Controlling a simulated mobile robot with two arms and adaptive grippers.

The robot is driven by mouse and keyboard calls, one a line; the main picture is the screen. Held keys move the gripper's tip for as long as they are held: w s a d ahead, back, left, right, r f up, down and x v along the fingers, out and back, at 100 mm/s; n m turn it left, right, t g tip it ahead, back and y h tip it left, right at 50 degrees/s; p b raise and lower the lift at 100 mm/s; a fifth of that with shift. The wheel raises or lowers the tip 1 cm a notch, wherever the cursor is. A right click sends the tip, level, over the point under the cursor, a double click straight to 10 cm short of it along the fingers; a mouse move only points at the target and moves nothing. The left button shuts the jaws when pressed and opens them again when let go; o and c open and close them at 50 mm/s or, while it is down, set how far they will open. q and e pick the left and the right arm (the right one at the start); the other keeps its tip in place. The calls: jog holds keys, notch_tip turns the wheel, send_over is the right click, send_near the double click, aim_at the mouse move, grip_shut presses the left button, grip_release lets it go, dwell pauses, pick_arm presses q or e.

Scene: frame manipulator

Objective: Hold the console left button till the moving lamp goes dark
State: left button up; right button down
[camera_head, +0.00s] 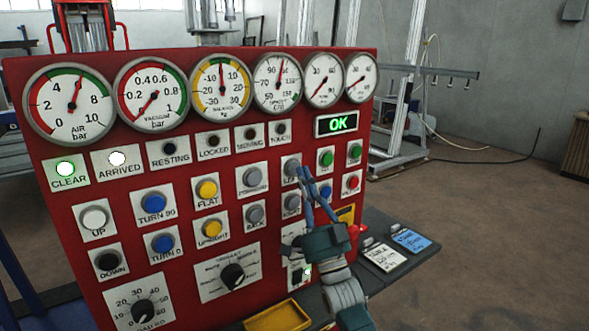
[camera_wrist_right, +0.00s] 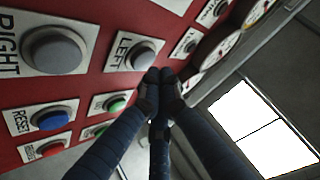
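The red console (camera_head: 200,113) fills the middle of the head view. Its left button (camera_head: 291,168) is a grey round cap on a white plate, partly hidden by my fingers. In the right wrist view the left button (camera_wrist_right: 141,56) shows its cap beside my fingertips; I cannot tell whether they touch or press it. My right gripper (camera_head: 304,170) is shut, fingertips together, and empty; it also shows in the right wrist view (camera_wrist_right: 158,76). The moving lamp (camera_head: 250,134) looks dark. My left gripper is in neither view.
The clear lamp (camera_head: 65,168) glows green and the arrived lamp (camera_head: 117,158) glows white. The display (camera_head: 336,124) reads OK. The right button (camera_wrist_right: 55,50) sits close to the left one. A yellow tray (camera_head: 277,318) and label cards (camera_head: 384,256) lie in front.

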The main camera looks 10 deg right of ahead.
jog(key=s+p, duration=0.1)
jog(key=s+d, duration=0.1)
jog(key=s, duration=0.1)
jog(key=s+p, duration=0.1)
jog(key=shift+s+d+p, duration=0.3)
jog(key=shift+s+d, duration=0.05)
jog(key=shift+d, duration=0.05)
